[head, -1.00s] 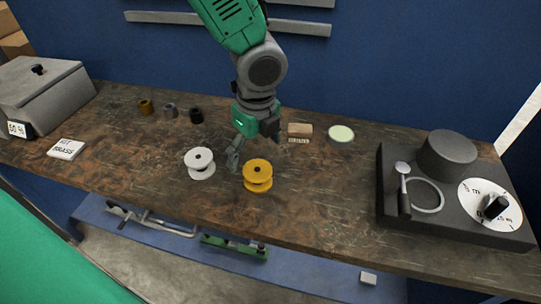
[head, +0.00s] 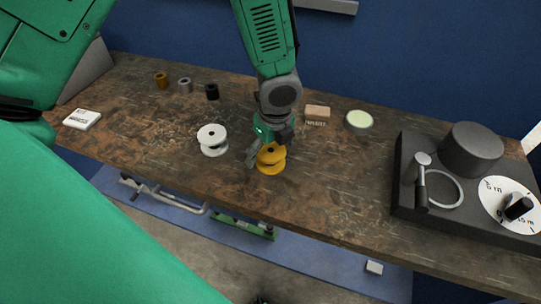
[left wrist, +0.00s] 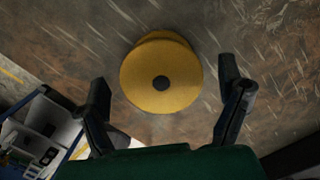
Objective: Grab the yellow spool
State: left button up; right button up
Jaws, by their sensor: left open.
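The yellow spool (head: 271,160) stands upright on the brown workbench (head: 330,185) near its front edge. In the left wrist view the spool (left wrist: 161,78) is seen from above, with a dark centre hole. My left gripper (head: 268,152) is directly at the spool in the head view, its parts covering the spool's upper edge. In the left wrist view my left gripper (left wrist: 165,108) is open, with one finger on each side of the spool and visible gaps between them. My right gripper is not in view.
A white spool (head: 212,139) stands just left. Several small cylinders, including a brass one (head: 161,80), are at the back left. A wooden block (head: 317,112) and a pale green disc (head: 358,120) lie behind right. A dark machine (head: 465,190) fills the right end.

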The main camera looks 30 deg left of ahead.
pick_arm(q)
notch_tip(320, 180, down, 2)
jog(key=shift+w+f, duration=0.1)
jog(key=shift+w, duration=0.05)
jog(key=shift+d, duration=0.1)
jog(key=c, duration=1.3)
